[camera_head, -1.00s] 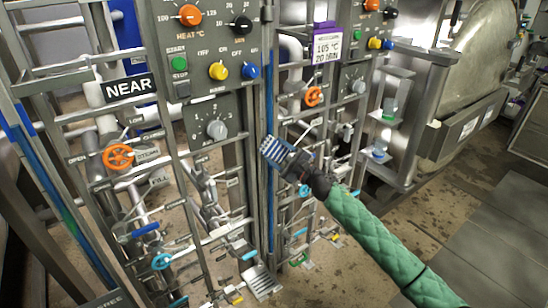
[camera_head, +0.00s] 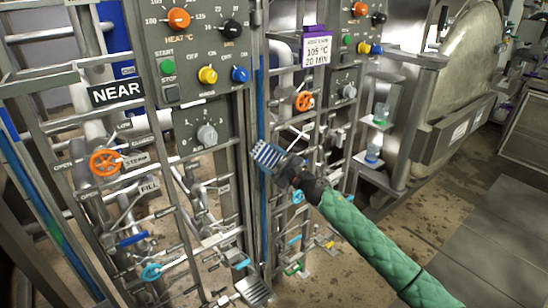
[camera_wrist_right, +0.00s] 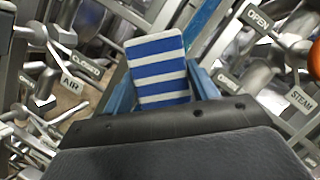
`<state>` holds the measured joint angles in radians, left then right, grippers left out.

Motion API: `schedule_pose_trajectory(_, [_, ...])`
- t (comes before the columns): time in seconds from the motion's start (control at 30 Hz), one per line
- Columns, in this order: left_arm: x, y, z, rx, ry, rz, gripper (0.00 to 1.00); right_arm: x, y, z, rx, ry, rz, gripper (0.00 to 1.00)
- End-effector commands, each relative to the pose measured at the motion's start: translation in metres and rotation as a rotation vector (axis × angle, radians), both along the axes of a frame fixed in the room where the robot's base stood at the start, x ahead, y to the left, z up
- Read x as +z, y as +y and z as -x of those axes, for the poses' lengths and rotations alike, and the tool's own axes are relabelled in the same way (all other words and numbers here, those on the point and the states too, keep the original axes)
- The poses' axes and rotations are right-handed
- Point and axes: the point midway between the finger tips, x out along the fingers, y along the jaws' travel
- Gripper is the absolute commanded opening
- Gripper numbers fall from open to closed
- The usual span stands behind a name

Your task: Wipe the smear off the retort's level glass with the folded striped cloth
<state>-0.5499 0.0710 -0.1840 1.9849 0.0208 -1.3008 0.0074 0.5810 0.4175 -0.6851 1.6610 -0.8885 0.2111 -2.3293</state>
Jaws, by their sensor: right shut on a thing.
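The folded blue-and-white striped cloth (camera_head: 266,154) is held in my right gripper (camera_head: 283,167), in front of the panel's central posts. It also shows upright in the right wrist view (camera_wrist_right: 158,68), between the blue fingers of the right gripper (camera_wrist_right: 160,92). The tall blue-filled level glass (camera_head: 261,105) runs vertically behind the cloth, which covers part of it. I cannot tell whether the cloth touches the glass. In the wrist view, a blue strip of glass (camera_wrist_right: 206,22) shows beyond the cloth, to its upper right. I cannot make out a smear. My left gripper is not in view.
Pipes and valves crowd both sides of the glass, including an orange handwheel (camera_head: 304,101) to its right and another (camera_head: 105,162) to its left. A control box (camera_head: 195,60) is at upper left. A shelf with small bottles (camera_head: 373,151) stands right. Open floor (camera_head: 450,215) lies at right.

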Motion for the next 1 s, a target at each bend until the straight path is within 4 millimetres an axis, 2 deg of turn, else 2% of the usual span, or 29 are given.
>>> schedule_pose_trajectory(0.3, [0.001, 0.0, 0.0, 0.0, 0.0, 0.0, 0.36, 0.001, 0.018, 0.011, 0.003, 0.0, -0.002, 0.41])
schedule_pose_trajectory(0.47, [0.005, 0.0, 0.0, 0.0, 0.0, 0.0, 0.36, 0.006, 0.019, 0.011, 0.004, -0.001, -0.002, 0.41])
schedule_pose_trajectory(0.77, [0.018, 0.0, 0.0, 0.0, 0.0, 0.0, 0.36, 0.029, 0.017, 0.012, 0.004, -0.004, -0.002, 0.4])
schedule_pose_trajectory(1.0, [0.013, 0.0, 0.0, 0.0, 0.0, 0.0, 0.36, 0.028, 0.013, 0.009, 0.002, -0.003, -0.003, 0.4])
